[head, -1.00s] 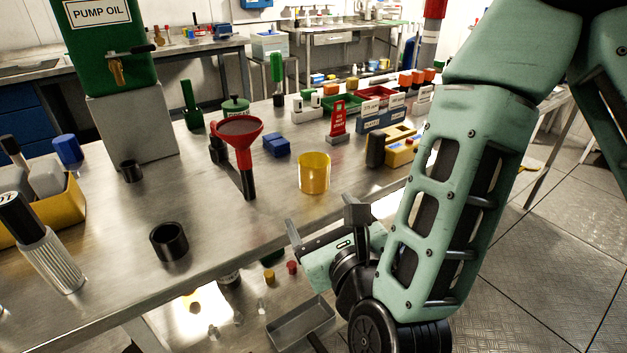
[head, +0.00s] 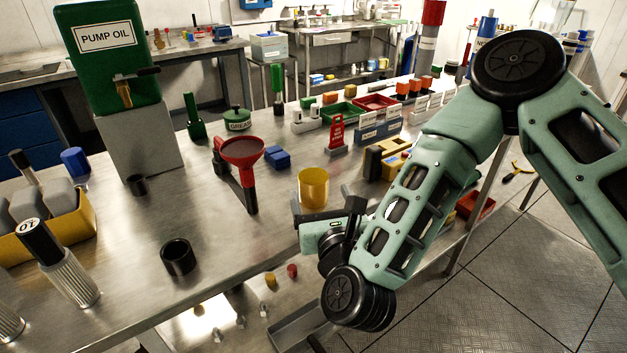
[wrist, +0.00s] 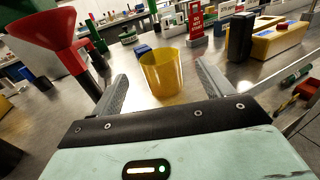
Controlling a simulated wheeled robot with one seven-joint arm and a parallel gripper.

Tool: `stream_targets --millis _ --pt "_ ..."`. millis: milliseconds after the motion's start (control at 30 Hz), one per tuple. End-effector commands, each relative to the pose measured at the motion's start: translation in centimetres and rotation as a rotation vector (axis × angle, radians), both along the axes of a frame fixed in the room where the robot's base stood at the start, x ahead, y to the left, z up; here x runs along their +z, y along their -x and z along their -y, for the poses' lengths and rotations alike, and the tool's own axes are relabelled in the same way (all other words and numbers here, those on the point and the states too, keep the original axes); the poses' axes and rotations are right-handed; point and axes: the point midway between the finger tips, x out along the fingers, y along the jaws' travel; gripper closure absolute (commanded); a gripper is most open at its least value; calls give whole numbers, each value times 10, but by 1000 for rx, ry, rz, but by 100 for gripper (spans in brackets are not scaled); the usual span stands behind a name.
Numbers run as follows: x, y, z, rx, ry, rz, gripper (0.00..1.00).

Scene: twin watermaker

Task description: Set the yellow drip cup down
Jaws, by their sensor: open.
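The yellow drip cup (head: 313,188) stands upright on the steel bench, near its front edge. In the wrist view the cup (wrist: 161,73) sits just beyond and between my two fingertips, and nothing shows gripping it. My gripper (head: 322,205) is open, at the bench edge right in front of the cup. In the wrist view the fingers of my gripper (wrist: 163,88) are spread wide on either side, with a gap to the cup. In the head view, part of the gripper is hidden by my own wrist and arm.
A red funnel (head: 242,152) on a dark stand is left of the cup. A blue block (head: 277,157) lies behind it. A yellow and black device (head: 384,160) and a red sign (head: 336,131) stand to the right and behind. A black ring cup (head: 178,257) is at front left.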

Motion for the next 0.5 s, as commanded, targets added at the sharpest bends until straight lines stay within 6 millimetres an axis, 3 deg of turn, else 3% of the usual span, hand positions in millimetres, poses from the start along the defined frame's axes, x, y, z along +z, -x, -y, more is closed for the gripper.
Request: stream_targets --millis 100,367,500 --pt "3 -21 -4 -2 0 6 21" --pt "2 -40 -9 1 -1 5 21" --pt "5 -58 -13 0 1 6 21"
